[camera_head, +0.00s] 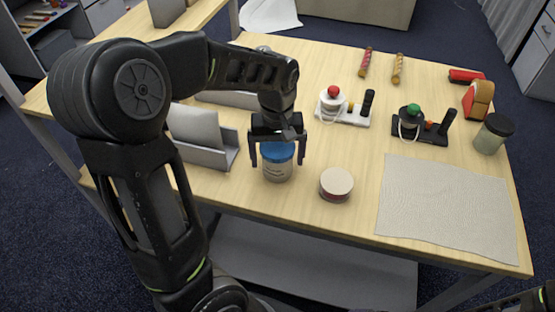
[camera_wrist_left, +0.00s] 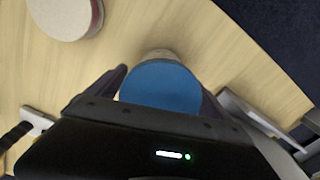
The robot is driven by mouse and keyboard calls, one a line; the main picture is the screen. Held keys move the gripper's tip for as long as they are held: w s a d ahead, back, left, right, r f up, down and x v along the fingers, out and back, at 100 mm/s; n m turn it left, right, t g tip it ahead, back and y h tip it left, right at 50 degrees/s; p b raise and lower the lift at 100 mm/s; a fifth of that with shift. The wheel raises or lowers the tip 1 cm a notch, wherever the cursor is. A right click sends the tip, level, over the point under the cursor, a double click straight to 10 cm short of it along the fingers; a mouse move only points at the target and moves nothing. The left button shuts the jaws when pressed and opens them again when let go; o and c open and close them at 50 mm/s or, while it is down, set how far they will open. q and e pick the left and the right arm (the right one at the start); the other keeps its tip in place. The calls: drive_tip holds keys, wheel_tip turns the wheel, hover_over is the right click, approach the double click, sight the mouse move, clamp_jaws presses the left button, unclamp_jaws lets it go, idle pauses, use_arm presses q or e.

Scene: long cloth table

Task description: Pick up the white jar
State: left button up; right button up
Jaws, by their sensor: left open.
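A whitish jar with a blue lid (camera_head: 277,170) stands upright near the table's front edge. My left gripper (camera_head: 277,162) is open above it, with one finger on each side of the lid. In the left wrist view the blue lid (camera_wrist_left: 161,86) lies between the two fingers of the left gripper (camera_wrist_left: 165,88); I cannot tell whether they touch it. A short round tub with a cream lid (camera_head: 336,184) stands to the right of the jar, and its lid shows in the left wrist view (camera_wrist_left: 65,15).
A grey holder (camera_head: 205,150) stands close left of the jar. A jar with a black lid (camera_head: 492,135) is at the right. Two dark- and white-based sets (camera_head: 345,108) stand behind. A pale cloth mat (camera_head: 445,205) lies at the front right.

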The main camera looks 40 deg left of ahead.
use_arm(q)
drive_tip(key=shift+c, duration=0.3)
drive_tip(key=c, duration=1.2)
drive_tip(key=shift+r, duration=0.1)
wheel_tip(320, 180, up, 10)
drive_tip(key=shift+f, duration=0.1)
idle(0.7)
